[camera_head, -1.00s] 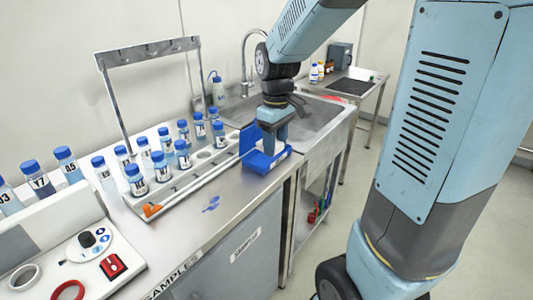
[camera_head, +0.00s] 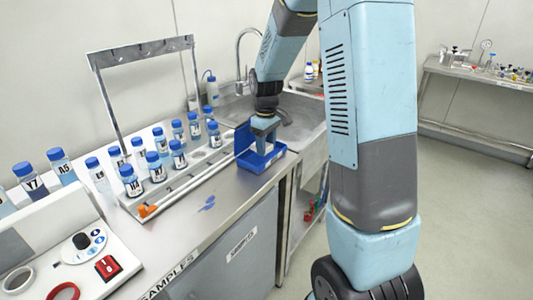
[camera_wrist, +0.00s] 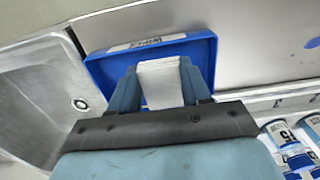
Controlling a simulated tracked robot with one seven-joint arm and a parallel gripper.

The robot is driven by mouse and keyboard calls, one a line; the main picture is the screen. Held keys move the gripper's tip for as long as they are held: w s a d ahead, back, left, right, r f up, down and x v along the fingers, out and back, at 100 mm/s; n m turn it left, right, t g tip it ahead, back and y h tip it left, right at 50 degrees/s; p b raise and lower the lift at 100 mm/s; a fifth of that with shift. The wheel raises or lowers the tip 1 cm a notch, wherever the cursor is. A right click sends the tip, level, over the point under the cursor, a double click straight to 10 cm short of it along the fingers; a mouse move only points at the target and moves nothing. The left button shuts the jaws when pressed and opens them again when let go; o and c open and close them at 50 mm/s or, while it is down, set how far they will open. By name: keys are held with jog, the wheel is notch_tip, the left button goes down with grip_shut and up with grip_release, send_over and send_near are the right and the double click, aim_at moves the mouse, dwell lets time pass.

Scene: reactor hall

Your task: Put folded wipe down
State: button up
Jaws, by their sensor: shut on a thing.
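My gripper (camera_head: 264,138) points down over the blue tray (camera_head: 277,155) at the right end of the steel counter. In the wrist view, its two light-blue fingers (camera_wrist: 160,88) are shut on the white folded wipe (camera_wrist: 160,83), one finger on each side. The blue tray also shows in the wrist view (camera_wrist: 200,50), behind and around the wipe, with a label on its far edge. I cannot tell whether the wipe touches the tray floor. In the head view the wipe is too small to make out between the fingers.
A rack with several blue-capped bottles (camera_head: 160,165) stands left of the tray, under a metal frame (camera_head: 140,50). The sink (camera_head: 300,118) lies right behind the tray. A white device (camera_head: 85,250) is at front left.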

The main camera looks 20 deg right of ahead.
jog(key=shift+w+f, duration=0.25)
jog(key=shift+f, duration=0.05)
notch_tip(320, 180, down, 3)
jog(key=shift+w+f, duration=0.15)
jog(key=shift+d+f, duration=0.1)
jog(key=shift+f, duration=0.1)
